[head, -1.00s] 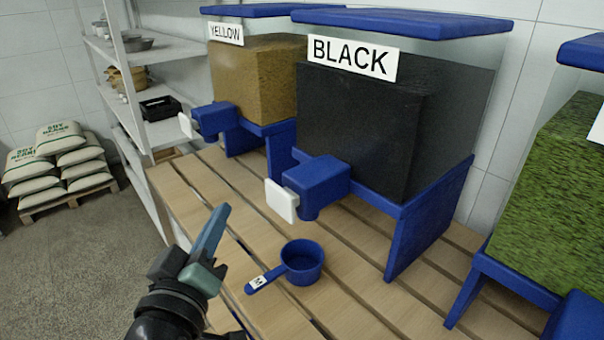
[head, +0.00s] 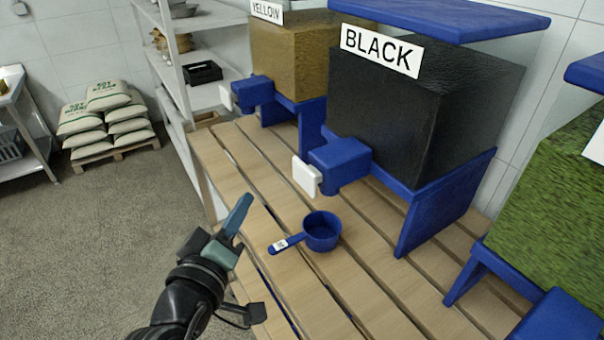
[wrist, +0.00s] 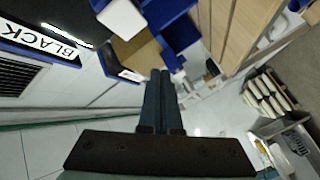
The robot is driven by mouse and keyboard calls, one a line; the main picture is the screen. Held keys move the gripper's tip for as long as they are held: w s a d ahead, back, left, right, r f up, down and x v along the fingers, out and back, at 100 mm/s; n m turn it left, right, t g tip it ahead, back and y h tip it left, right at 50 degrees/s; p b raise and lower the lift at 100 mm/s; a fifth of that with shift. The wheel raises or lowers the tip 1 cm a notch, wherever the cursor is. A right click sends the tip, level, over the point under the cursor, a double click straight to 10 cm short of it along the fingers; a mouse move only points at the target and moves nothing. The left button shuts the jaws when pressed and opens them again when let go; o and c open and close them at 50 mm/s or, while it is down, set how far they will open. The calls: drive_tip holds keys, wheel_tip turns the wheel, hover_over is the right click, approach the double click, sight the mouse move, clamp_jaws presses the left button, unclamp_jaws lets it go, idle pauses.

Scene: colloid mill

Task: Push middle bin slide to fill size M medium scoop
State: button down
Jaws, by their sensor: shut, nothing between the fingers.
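The middle bin (head: 390,115), labelled BLACK and full of black material, stands on a blue stand on the wooden slatted table. Its white slide (head: 307,176) sticks out at the front of the blue spout (head: 338,165). A blue scoop (head: 322,231) stands upright on the table below and slightly right of the slide, its labelled handle pointing left; its inside looks empty. My gripper (head: 238,215) is shut and empty, left of the scoop and lower than the slide in the head view, apart from both. Its closed fingers also show in the wrist view (wrist: 160,95).
The YELLOW bin (head: 290,60) stands behind on the left, and a bin of green material (head: 555,210) on the right. The table (head: 370,280) has bare slats around the scoop. A metal shelf (head: 170,60) and soy bean sacks (head: 105,115) are beyond.

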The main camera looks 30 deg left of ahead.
sight(301, 179)
drive_tip(key=w+d+p, duration=0.3)
drive_tip(key=w+d, duration=0.1)
drive_tip(key=w, duration=0.2)
drive_tip(key=shift+w, duration=0.25)
drive_tip(key=shift+w, duration=0.1)
idle(1.8)
drive_tip(key=shift+w+d, duration=0.15)
drive_tip(key=shift+w, duration=0.1)
drive_tip(key=shift+w+d+p, duration=0.6)
drive_tip(key=shift+w+p, duration=0.25)
drive_tip(key=shift+w, duration=0.05)
idle(1.4)
drive_tip(key=shift+s+a, duration=0.1)
drive_tip(key=shift+s+a+f+b, duration=0.1)
drive_tip(key=shift+s+a+b, duration=0.25)
drive_tip(key=shift+s+b, duration=0.25)
drive_tip(key=shift+s+a, duration=0.25)
drive_tip(key=shift+s, duration=0.25)
